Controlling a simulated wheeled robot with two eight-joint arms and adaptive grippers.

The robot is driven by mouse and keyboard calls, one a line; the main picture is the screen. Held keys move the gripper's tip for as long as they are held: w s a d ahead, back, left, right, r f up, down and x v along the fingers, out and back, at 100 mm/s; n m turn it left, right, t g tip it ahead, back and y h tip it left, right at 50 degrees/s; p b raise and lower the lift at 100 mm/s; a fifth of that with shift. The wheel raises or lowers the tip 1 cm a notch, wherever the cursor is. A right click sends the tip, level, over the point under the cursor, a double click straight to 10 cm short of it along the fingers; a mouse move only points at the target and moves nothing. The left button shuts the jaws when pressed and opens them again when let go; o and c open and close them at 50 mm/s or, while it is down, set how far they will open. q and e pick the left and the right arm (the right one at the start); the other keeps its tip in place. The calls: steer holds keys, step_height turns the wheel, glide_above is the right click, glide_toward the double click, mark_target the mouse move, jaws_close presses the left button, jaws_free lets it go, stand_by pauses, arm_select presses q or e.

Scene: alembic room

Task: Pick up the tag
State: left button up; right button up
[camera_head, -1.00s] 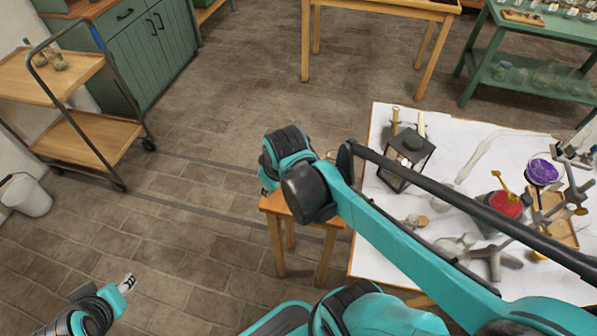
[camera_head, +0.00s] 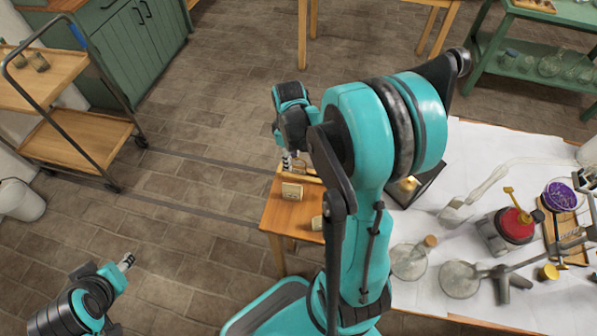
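A small beige tag-like piece (camera_head: 292,191) stands or lies on the small wooden table (camera_head: 278,215); its exact pose is too small to tell. My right gripper (camera_head: 291,162) points down just above and behind this piece, apart from it as far as I can see. The gap between its fingers is too small to judge. My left gripper (camera_head: 127,261) is over the bare floor at the lower left, away from the table, and its finger opening is unclear. My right arm hides the right part of the small table.
Another small pale object (camera_head: 317,222) sits on the small table beside my arm. The white-topped table (camera_head: 430,285) at right holds glass flasks (camera_head: 408,262), a red-topped vessel (camera_head: 515,226) and a dark lantern (camera_head: 408,186) partly behind my arm. A wooden trolley (camera_head: 75,142) stands left. The floor between is clear.

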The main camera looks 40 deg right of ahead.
step_height(320, 180, down, 3)
steer(key=shift+w+r+b, duration=0.1)
steer(key=shift+r+b, duration=0.1)
steer(key=shift+b, duration=0.15)
steer(key=shift+r, duration=0.1)
jaws_close()
